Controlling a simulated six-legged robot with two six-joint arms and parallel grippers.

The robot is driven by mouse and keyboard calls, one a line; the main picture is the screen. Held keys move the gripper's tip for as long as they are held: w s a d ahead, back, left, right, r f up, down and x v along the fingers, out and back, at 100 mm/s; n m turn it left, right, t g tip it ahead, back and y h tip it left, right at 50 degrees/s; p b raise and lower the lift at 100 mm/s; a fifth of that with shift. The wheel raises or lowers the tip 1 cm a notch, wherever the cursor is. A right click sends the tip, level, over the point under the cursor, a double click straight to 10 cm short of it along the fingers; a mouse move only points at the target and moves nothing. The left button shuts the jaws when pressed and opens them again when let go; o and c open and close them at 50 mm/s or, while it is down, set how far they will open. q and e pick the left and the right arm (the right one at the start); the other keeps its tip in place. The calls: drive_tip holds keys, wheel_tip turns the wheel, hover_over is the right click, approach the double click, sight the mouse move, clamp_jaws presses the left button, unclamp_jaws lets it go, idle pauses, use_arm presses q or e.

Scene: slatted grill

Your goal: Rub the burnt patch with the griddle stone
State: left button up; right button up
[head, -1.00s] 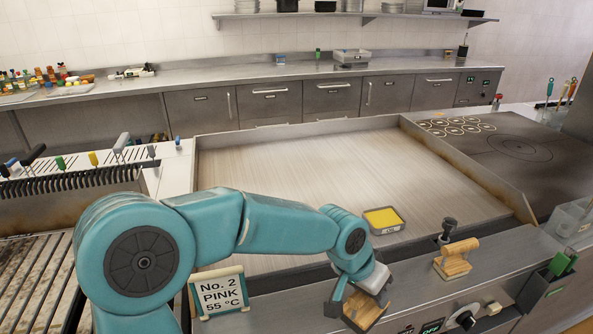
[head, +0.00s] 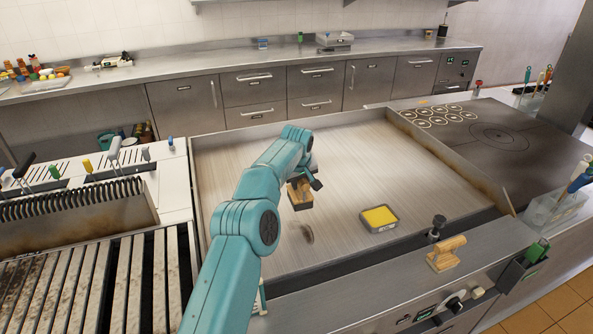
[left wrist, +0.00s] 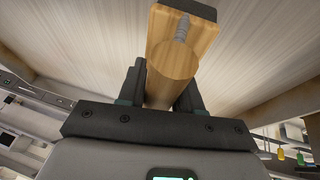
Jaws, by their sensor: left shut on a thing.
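My left gripper (head: 312,178) is shut on the wooden handle of the griddle stone (head: 298,194), over the left half of the pale griddle plate (head: 345,150). In the left wrist view the stone's round wooden handle (left wrist: 173,75) sits between the two fingers, with its wooden block (left wrist: 192,35) beyond. The stone appears to be above the plate; whether it touches cannot be told. A small brownish oval mark, the burnt patch (head: 307,233), lies on the plate below and nearer than the stone, apart from it. My right gripper is not in view.
A tray of yellow stuff (head: 379,218) stands on the plate right of the patch. Another wooden-handled tool (head: 446,253) and a dark knob-topped piece (head: 436,229) stand on the front ledge. The griddle's raised walls (head: 450,165) border it. The plate's back right is clear.

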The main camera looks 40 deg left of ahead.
sight(298, 191)
use_arm(q)
drive_tip(key=shift+a, duration=0.4)
drive_tip(key=shift+s+a+f, duration=0.15)
drive_tip(key=shift+s+f, duration=0.05)
drive_tip(key=shift+f, duration=0.3)
wheel_tip(298, 191, down, 4)
drive_tip(key=b, duration=0.4)
drive_tip(key=shift+w, duration=0.15)
drive_tip(key=shift+f+b, duration=0.4)
drive_tip(key=shift+f, duration=0.05)
drive_tip(key=shift+r, duration=0.1)
drive_tip(key=shift+f+b, duration=0.6)
drive_tip(key=shift+f, duration=0.4)
